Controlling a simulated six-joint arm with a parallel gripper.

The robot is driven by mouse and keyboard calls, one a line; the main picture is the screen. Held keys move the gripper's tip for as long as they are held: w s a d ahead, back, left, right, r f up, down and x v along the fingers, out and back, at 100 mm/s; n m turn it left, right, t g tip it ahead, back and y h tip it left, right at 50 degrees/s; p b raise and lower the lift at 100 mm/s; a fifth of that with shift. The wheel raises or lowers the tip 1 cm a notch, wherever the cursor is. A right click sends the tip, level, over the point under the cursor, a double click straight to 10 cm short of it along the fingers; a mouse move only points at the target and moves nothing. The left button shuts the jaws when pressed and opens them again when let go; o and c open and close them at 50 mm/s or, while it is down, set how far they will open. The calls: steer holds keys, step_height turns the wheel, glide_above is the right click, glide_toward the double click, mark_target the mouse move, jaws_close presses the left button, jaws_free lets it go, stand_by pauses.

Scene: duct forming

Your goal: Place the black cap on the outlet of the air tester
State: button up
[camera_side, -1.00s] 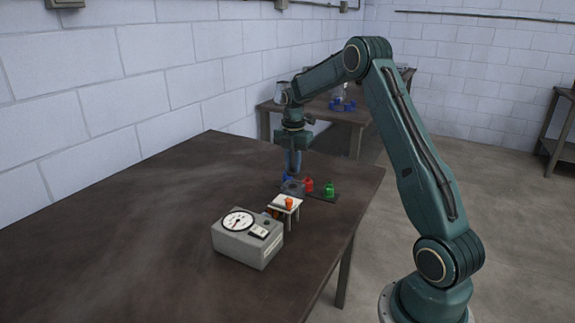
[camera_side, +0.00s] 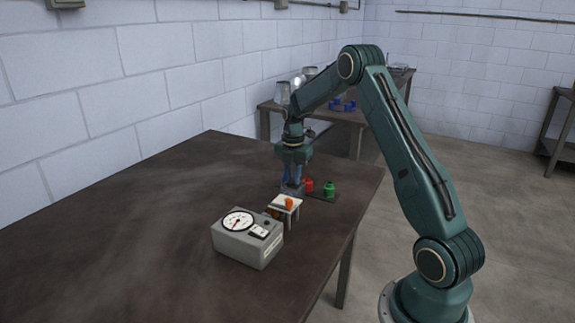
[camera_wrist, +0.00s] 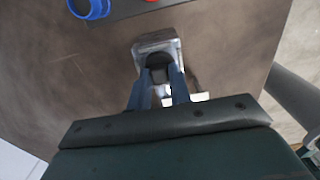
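The air tester (camera_side: 247,240) is a grey box with a round white dial, standing at the front of the table. A small dark round fitting (camera_side: 267,222) on its top may be the outlet. My gripper (camera_side: 292,187) points down at a grey metal block beyond the white stand. In the wrist view my gripper's two blue fingers (camera_wrist: 160,74) lie on either side of the black cap (camera_wrist: 158,66), with almost no gap showing. The cap is over the grey block (camera_wrist: 157,42). I cannot tell whether the fingers press on it.
A small white stand with an orange piece (camera_side: 289,203) is between the block and the tester. A red cap (camera_side: 309,184) and a green cap (camera_side: 328,188) stand to the right on a dark strip; a blue cap (camera_wrist: 88,8) is nearby. The table's left side is clear.

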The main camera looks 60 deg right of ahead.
mark_target(293, 179)
steer(key=o, duration=0.3)
steer(key=shift+r, duration=0.1)
step_height(293, 179, up, 12)
stand_by(0.7)
steer(key=shift+r, duration=0.15)
stand_by(0.4)
